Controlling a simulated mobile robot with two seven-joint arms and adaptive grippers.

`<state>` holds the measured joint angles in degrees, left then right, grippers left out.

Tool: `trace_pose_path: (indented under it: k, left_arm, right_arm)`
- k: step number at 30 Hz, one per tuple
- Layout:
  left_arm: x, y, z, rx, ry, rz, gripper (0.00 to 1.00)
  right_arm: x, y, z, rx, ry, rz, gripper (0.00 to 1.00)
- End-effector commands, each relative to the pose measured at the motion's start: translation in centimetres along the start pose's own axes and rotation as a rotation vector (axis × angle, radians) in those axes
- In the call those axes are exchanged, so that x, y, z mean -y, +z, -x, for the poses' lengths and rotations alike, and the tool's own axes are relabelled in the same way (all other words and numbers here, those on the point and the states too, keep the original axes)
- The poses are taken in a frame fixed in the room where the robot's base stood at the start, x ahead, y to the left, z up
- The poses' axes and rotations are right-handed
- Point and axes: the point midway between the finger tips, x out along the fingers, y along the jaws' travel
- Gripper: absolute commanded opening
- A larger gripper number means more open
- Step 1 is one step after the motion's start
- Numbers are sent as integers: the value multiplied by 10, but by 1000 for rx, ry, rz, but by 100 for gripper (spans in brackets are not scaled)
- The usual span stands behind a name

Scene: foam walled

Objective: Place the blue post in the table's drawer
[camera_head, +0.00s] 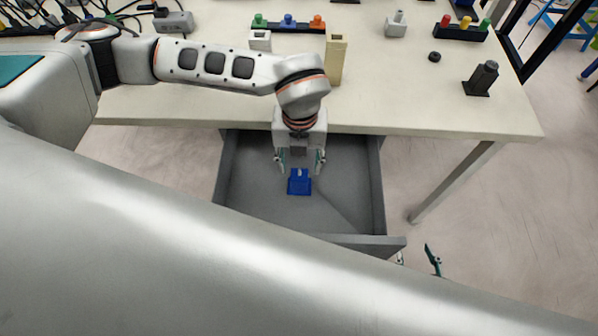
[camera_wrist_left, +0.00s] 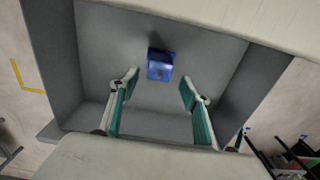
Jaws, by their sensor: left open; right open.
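The blue post (camera_head: 299,185) is inside the table's open grey drawer (camera_head: 248,180), near the middle of its floor. It has a square base; its upper part is foreshortened from above. My left gripper (camera_head: 300,163) points down into the drawer, open and empty, at the post's far side in the head view. In the left wrist view, the post (camera_wrist_left: 160,66) lies just beyond the spread fingertips (camera_wrist_left: 160,84), apart from both, inside the drawer (camera_wrist_left: 108,48). My right gripper (camera_head: 417,259) is open, low outside the drawer's front right corner, partly hidden by my arm.
The white tabletop (camera_head: 430,105) holds a tan block (camera_head: 336,60), a dark post on a base (camera_head: 482,78), a small black ring (camera_head: 435,57) and racks of coloured pegs (camera_head: 288,24). Cables lie at the back left. The drawer around the post is clear.

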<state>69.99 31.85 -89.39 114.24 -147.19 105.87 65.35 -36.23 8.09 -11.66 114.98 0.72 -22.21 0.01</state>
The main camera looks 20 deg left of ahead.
Motion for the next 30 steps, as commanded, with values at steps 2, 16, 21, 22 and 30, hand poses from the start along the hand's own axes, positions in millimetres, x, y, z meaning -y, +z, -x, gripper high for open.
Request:
trace_pose_path:
  k: [2, 16, 21, 22, 30]
  left_arm:
    - [0, 1, 16, 3, -1, -1, 47]
    - [0, 0, 40, -2, 1, 0, 47]
    - [0, 0, 40, -1, 1, 0, 47]
    - [0, 0, 40, -1, 1, 0, 47]
    - [0, 1, 50, 8, -2, 0, 47]
  right_arm:
    - [2, -1, 2, 1, -3, -2, 46]
    - [4, 4, 4, 9, -7, -6, 46]
    - [2, 2, 3, 6, -4, -5, 46]
    - [2, 1, 3, 5, -3, -5, 46]
    - [-3, -10, 4, -8, 3, -3, 46]
